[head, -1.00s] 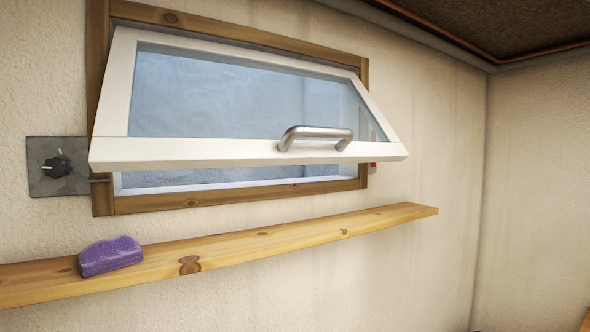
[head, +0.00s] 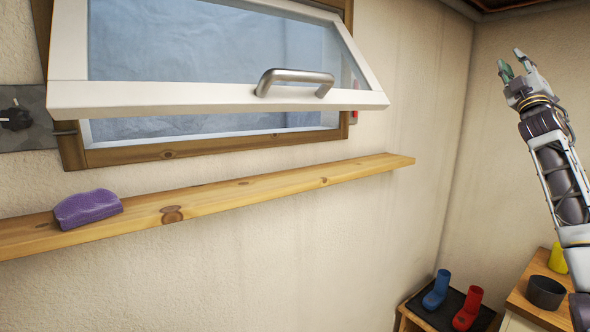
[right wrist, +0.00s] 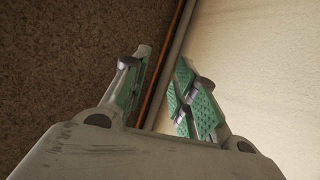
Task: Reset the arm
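My right arm rises along the right side of the head view, with its gripper (head: 512,62) pointing up in front of the wall. In the right wrist view the two green-padded fingers (right wrist: 163,62) stand apart with nothing between them, so the gripper is open and empty. It is well to the right of the window and touches nothing that I can see. My left gripper is not in view.
A white-framed window (head: 220,98) with a metal handle (head: 295,78) is tilted open. Below it a wooden shelf (head: 250,198) holds a purple sponge (head: 88,208).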

